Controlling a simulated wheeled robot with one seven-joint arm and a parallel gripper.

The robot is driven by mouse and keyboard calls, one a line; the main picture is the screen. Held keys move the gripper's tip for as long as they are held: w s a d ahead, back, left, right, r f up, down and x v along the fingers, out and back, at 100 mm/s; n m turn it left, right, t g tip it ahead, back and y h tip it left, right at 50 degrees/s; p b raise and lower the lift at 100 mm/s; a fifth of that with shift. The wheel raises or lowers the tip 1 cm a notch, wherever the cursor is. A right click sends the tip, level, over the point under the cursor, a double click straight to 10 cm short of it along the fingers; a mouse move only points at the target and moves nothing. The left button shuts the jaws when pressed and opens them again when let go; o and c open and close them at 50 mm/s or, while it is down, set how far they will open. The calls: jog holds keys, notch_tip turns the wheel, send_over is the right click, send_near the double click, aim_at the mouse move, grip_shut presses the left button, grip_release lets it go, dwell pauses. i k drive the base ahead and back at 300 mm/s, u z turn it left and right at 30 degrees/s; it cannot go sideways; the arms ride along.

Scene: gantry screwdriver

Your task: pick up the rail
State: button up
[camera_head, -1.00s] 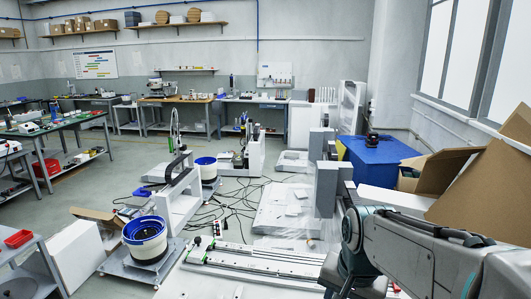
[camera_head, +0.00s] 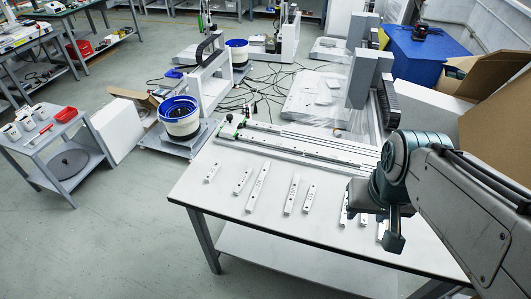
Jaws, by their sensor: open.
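Several pale metal rail pieces with dark holes lie in a row on the white table (camera_head: 235,205). They include a short one at the left (camera_head: 212,172), a small one (camera_head: 243,181), a long one (camera_head: 258,187), another long one (camera_head: 292,194) and a shorter one (camera_head: 310,199). More pieces at the right are partly hidden by my gripper. I cannot tell which piece is the task's rail. My gripper (camera_head: 380,222) is dark, open and over the table's right part, with no rail seen between its fingers. My arm hides part of it.
A long linear rail assembly (camera_head: 290,144) with a green-marked end lies along the table's back edge. A gantry column (camera_head: 362,75) stands behind it. Cardboard boxes (camera_head: 497,110) are at the right. The table's front left is bare. A blue-rimmed bowl feeder (camera_head: 180,118) stands beyond the table's left.

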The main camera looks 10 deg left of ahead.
aim_at(250, 206)
jog(key=k, duration=0.5)
jog(key=u, duration=1.7)
jog(key=i, duration=1.45)
jog(key=z, duration=2.6)
